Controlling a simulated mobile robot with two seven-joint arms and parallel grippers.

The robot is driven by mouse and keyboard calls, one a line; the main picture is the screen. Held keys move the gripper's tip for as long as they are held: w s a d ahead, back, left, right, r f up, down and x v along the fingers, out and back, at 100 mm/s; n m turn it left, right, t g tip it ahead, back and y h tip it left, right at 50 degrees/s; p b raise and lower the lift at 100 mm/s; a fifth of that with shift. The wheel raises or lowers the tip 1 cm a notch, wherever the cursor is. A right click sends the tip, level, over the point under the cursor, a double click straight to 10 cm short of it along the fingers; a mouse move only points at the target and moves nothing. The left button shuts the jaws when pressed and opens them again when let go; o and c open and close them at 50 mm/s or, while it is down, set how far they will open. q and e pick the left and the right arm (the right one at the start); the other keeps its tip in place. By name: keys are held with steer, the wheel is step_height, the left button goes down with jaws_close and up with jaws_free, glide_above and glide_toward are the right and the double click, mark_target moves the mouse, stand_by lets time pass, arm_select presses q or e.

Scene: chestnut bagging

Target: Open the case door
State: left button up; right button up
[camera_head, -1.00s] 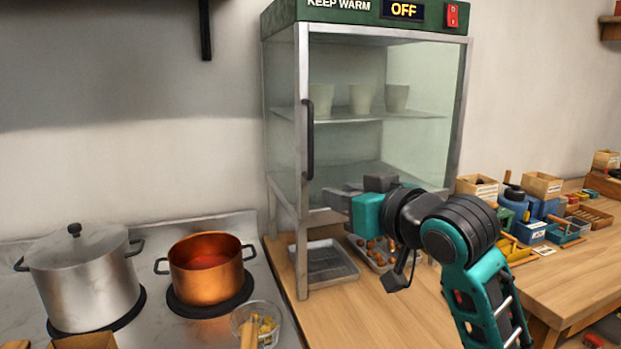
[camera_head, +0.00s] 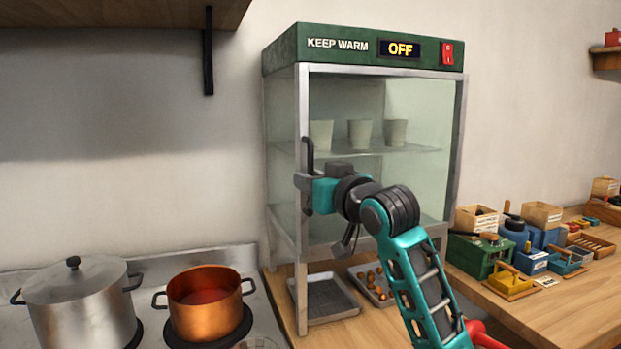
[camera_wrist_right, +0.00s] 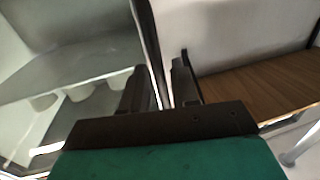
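The case is a glass-sided warming cabinet with a green top (camera_head: 283,50), and it stands upright in the head view. Its glass front door (camera_head: 420,105) looks shut. The dark vertical door handle (camera_head: 309,150) runs along the door's left side. My right gripper (camera_head: 303,187) is at the handle's lower part. In the right wrist view, the two dark fingers (camera_wrist_right: 160,88) stand on either side of the dark handle bar (camera_wrist_right: 149,45). A narrow gap shows between the bar and one finger. My left gripper is not in view.
Pale cups (camera_head: 360,133) stand on the case's inner shelf. Below the case are an empty tray (camera_head: 325,298) and a tray of chestnuts (camera_head: 366,270). A steel pot (camera_head: 80,305) and a copper pot (camera_head: 204,305) stand on the stove at left. Small boxes crowd the right counter.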

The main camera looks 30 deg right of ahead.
steer(key=shift+w, duration=0.4)
jaws_close()
stand_by(0.4)
